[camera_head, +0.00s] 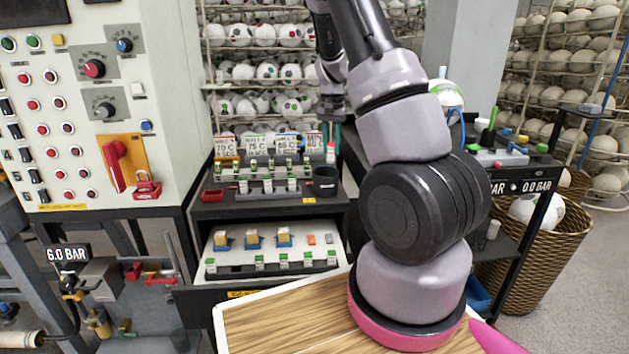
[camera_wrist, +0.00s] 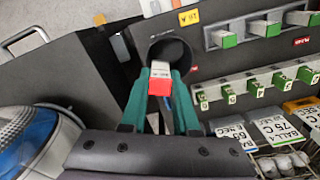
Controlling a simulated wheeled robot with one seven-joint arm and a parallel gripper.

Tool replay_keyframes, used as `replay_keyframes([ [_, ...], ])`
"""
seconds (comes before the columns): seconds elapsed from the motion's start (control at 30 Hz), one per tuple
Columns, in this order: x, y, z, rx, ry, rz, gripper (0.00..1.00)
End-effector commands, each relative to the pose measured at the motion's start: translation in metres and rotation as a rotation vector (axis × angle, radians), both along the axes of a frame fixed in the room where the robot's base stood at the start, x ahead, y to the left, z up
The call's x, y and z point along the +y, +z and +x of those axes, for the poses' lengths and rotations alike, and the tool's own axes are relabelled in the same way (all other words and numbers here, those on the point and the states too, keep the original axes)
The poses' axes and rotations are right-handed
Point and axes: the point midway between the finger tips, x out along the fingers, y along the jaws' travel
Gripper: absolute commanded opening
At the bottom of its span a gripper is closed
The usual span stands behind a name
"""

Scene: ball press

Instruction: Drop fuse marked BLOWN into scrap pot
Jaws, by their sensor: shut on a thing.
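My gripper (camera_head: 331,134) is shut on a small fuse (camera_head: 331,153) with a white body and a red end, and points down. In the wrist view the fuse (camera_wrist: 160,80) sits between the green fingertips (camera_wrist: 160,92); its marking is too small to read. The scrap pot appears to be the black round pot (camera_head: 326,183) at the right end of the dark bench top. In the wrist view the fuse overlaps the near part of the pot's dark mouth (camera_wrist: 178,50). In the head view the fuse is above the pot's rim, apart from it.
Rows of green-and-white fuses (camera_head: 268,187) stand left of the pot, with temperature cards (camera_head: 257,145) behind. An open drawer (camera_head: 275,262) below holds several parts. A control cabinet (camera_head: 95,110) stands at left.

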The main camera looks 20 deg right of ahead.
Motion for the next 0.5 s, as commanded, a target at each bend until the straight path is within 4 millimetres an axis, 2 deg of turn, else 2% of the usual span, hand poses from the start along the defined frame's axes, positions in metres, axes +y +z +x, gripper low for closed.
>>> replay_keyframes([
  [0.3, 0.001, -0.036, -0.001, 0.004, 0.002, 0.0, 0.0],
  [0.5, 0.001, -0.053, 0.0, 0.002, 0.002, 0.0, 0.0],
])
